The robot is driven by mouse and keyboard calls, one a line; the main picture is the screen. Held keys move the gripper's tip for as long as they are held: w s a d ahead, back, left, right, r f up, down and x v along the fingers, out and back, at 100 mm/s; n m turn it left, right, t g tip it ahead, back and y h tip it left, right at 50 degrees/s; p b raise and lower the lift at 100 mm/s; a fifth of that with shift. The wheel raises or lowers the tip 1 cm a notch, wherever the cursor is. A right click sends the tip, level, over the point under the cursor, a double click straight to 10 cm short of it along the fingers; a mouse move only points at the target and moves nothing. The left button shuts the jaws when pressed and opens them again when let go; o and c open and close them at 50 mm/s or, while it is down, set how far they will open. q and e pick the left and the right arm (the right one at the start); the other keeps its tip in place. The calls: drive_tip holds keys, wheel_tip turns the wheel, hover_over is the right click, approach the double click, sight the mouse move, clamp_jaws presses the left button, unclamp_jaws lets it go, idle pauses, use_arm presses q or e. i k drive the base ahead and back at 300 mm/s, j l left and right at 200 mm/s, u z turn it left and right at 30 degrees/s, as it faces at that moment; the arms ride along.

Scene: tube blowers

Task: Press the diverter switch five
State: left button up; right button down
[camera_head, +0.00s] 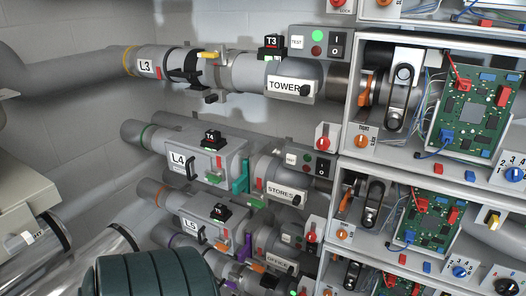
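I cannot make out a part marked as diverter switch five. The line labelled L5 (193,226) runs across the lower middle. A small black box (221,212) with an unreadable white tag sits on top of it. Another tagged T3 (271,47) stands on the L3 line at the top. Neither of my grippers shows in this view.
Panels marked TOWER (284,86), STORES (280,189) and OFFICE (249,259) sit on the lines. Open cabinets with green circuit boards (472,107) and rotary knobs fill the right. A dark green ribbed cylinder (160,275) blocks the bottom left. Bare wall (75,120) lies left.

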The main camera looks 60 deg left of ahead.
sight(311, 248)
drive_tip(key=u, duration=1.55)
